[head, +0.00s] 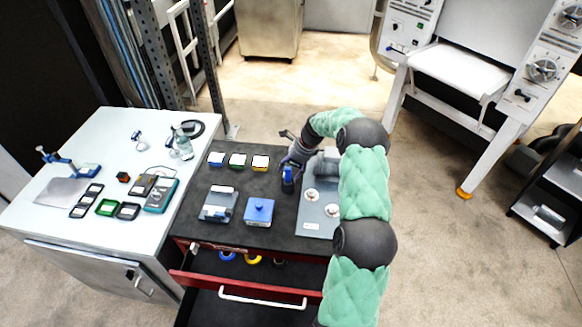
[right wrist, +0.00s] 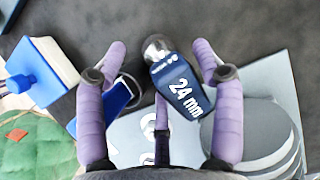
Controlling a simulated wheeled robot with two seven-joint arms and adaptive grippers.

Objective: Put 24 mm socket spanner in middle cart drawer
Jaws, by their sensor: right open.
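The 24 mm socket spanner (right wrist: 181,88) shows in the right wrist view, with a dark blue handle lettered "24 mm" and a rounded silver end. It lies between the spread purple fingers of my right gripper (right wrist: 160,58), which is open. In the head view, my right gripper (head: 293,158) is low over the cart top, behind a dark blue upright piece (head: 288,179); I cannot tell whether that piece is the spanner. A cart drawer (head: 245,286) with a red edge and white handle is pulled out at the front. My left gripper is not in view.
The dark cart top (head: 255,186) holds several small coloured boxes, a blue box (head: 259,211) and a grey plate (head: 316,214) with round knobs. Coloured rings (head: 253,260) lie in the open drawer. A white table (head: 100,150) with tools stands left. Floor behind the cart is free.

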